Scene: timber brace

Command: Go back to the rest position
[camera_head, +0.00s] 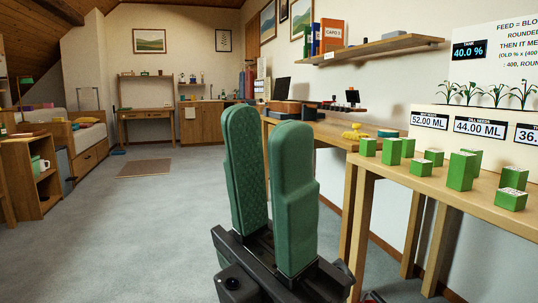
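My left gripper (268,130) stands upright in the middle of the head view, close to the camera. Its two green padded fingers point up, with a gap between them and the inner face of the left finger showing. Nothing is held between them. The fingers hide part of the wooden table behind. My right gripper does not show. No rest position is marked in the view.
A panel with number displays (480,127) stands behind. A low wooden shelf unit (28,178) is at left. Grey floor (120,235) is clear at left.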

